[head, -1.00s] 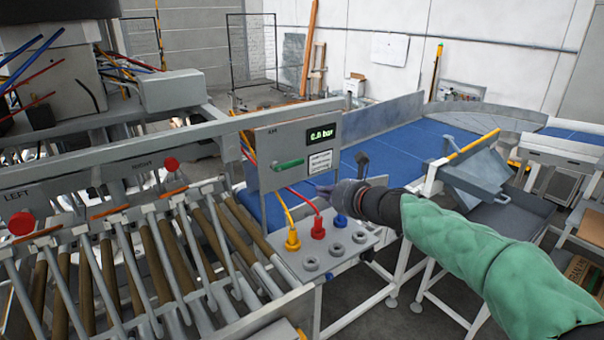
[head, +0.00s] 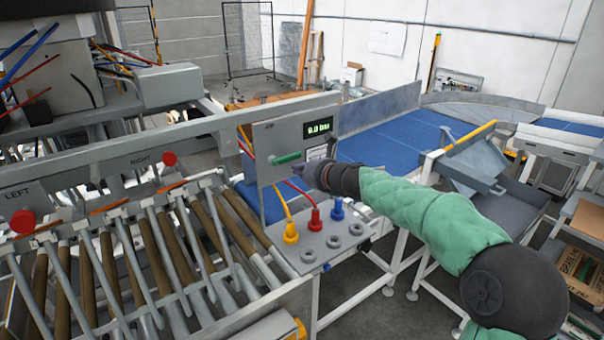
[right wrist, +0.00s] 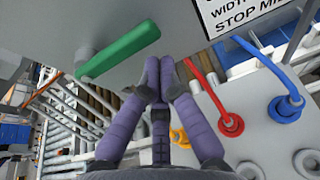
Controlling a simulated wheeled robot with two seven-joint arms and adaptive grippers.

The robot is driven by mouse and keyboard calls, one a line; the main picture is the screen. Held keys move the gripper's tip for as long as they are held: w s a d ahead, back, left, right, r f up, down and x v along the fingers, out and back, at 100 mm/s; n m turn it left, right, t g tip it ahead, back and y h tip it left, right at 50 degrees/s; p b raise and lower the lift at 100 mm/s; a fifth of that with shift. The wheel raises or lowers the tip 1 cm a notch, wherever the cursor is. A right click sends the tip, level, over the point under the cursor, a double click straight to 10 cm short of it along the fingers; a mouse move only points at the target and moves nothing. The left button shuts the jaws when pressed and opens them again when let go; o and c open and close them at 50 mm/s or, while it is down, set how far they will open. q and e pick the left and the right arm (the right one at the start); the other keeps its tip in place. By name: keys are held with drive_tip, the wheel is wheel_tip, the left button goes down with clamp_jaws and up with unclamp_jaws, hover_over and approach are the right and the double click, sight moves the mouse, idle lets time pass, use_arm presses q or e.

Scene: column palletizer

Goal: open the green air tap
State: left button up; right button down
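The green air tap (head: 287,158) is a lever on a grey panel (head: 268,140). In the head view it lies nearly level, under a small green-lit display (head: 318,129) that seems to read 0.0 bar. In the right wrist view the green lever (right wrist: 120,47) is up and left of my fingertips. My right gripper (head: 298,170) is just below and right of the lever. In the right wrist view my right gripper's fingers (right wrist: 159,62) meet at the tips with nothing between them. A gap shows between them and the lever. My left gripper is out of view.
Yellow (head: 291,232), red (head: 315,218) and blue (head: 337,208) hose plugs stand on a grey ledge below the panel; their hoses run up close to my right gripper. A roller conveyor (head: 150,260) is to the left, a blue belt (head: 385,145) behind.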

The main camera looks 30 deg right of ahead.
drive_tip(key=shift+r, duration=0.3)
drive_tip(key=shift+w, duration=0.1)
